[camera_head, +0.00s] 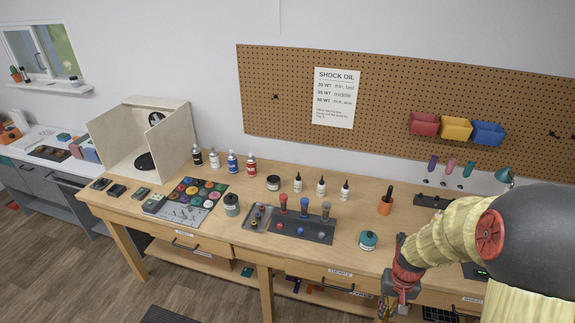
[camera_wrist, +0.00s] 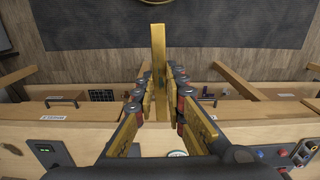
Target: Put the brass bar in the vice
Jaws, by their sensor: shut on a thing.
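My gripper (camera_wrist: 158,92) is shut on the brass bar (camera_wrist: 158,60), seen in the wrist view. The bar is a long, flat, golden piece that stands out past the fingertips, upright in the picture. In the head view my gripper (camera_head: 386,311) is low in front of the bench's front edge, at the lower right, partly cut off by the frame. The bar cannot be made out there. I cannot pick out the vice in either view.
The wooden workbench (camera_head: 341,258) holds a grey tray (camera_head: 254,225) of tools, a teal-lidded jar (camera_head: 368,240), an orange cup (camera_head: 385,206) and several bottles. A dark mat (camera_wrist: 215,28) lies on the floor. The bench's front strip left of my gripper is mostly clear.

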